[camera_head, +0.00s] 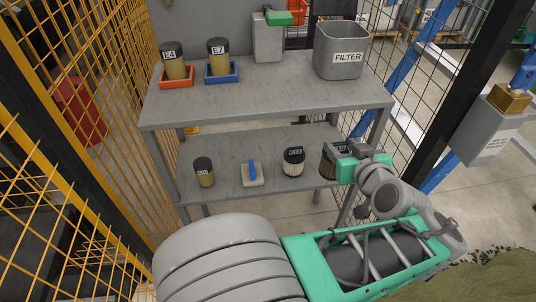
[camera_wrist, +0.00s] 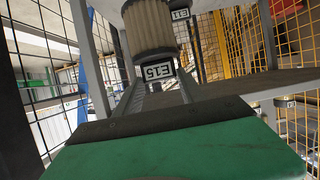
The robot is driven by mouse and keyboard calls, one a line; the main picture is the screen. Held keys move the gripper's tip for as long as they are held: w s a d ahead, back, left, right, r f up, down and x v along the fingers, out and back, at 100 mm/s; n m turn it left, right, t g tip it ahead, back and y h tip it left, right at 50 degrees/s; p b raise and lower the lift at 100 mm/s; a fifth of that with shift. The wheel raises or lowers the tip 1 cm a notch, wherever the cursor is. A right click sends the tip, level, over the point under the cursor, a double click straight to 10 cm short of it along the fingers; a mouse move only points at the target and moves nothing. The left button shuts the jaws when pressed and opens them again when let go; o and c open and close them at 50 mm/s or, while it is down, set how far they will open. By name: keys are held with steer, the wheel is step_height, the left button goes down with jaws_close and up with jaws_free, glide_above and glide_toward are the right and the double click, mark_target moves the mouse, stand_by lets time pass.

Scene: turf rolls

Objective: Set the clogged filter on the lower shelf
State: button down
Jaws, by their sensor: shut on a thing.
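The clogged filter (camera_head: 327,163) is a brownish pleated cylinder with a dark labelled cap, at the right end of the lower shelf (camera_head: 225,152). My gripper (camera_head: 343,163) is shut on it from the right and covers part of it. In the wrist view the filter (camera_wrist: 150,32) shows its pleats and a cap label reading E15, with my gripper (camera_wrist: 165,90) at it. The filter looks upright in the head view. I cannot tell whether its base touches the shelf.
A pale pleated filter (camera_head: 293,163) stands just left. A blue-handled brush (camera_head: 252,174) and a yellowish filter (camera_head: 205,174) are further left. The upper shelf (camera_head: 270,97) overhangs, bearing a grey FILTER bin (camera_head: 341,60), an orange tray (camera_head: 177,82) and a blue tray (camera_head: 221,79).

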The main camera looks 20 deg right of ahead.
steer(key=shift+w, duration=0.15)
steer(key=w+d+f+b, duration=0.6)
steer(key=w+d+f, duration=0.3)
steer(key=f, duration=0.4)
steer(key=shift+w+f, duration=0.25)
steer(key=shift+w, duration=0.55)
steer(key=c, duration=0.7)
jaws_free()
steer(key=shift+a+r, duration=0.1)
